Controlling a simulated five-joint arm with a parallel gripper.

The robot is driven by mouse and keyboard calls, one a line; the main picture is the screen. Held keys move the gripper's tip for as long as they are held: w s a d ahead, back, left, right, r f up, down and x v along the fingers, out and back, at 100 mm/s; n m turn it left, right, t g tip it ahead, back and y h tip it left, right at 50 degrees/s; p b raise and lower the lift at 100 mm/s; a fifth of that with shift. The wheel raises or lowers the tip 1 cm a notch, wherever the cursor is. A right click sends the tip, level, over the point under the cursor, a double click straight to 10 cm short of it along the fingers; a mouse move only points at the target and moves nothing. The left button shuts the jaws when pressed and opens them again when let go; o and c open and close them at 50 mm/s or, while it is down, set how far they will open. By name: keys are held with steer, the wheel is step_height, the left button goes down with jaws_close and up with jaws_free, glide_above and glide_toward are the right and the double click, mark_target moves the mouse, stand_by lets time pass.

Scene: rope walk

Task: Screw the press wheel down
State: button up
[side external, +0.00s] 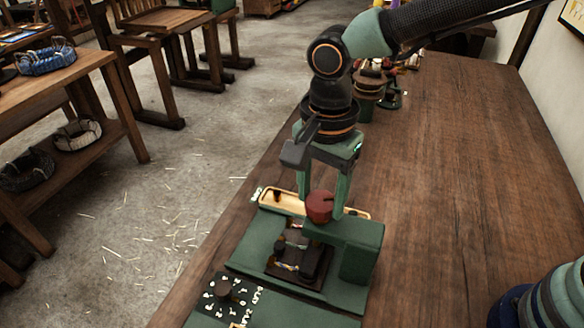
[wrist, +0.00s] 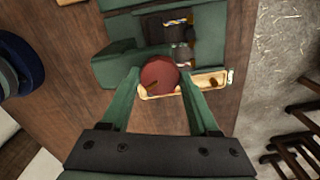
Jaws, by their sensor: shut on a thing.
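The press wheel (side external: 319,206) is a dark red round knob on top of a green press (side external: 362,256) on the wooden table. It also shows in the wrist view (wrist: 159,75), with a dark mark near its lower edge. My gripper (side external: 325,205) comes down from above with its green fingers on either side of the wheel, shut on it. In the wrist view my gripper (wrist: 158,80) has a fingertip at each side of the wheel. Below the wheel, a dark block assembly (side external: 298,262) with a small striped piece sits on the press base. The wheel's underside is hidden.
A shallow wooden tray (side external: 283,202) lies behind the press. A dark board with white marks (side external: 232,300) is at the front left. The table's right side is clear.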

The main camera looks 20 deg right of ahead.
mark_target(325, 198)
steer(key=shift+r, duration=0.1)
stand_by(0.3)
steer(key=o, duration=1.4)
steer(key=shift+c, duration=0.2)
step_height(325, 198, up, 12)
steer(key=s+d+f+n+t, duration=0.1)
steer(key=d+n, duration=0.5)
steer(key=d, duration=0.7)
steer(key=s+d+f+n+t, duration=0.1)
steer(key=d+n+t, duration=0.3)
steer(key=d, duration=0.9)
steer(key=shift+s+d+f+n+t, duration=0.15)
steer(key=shift+s+f+n+t, duration=0.2)
steer(key=shift+n, duration=0.65)
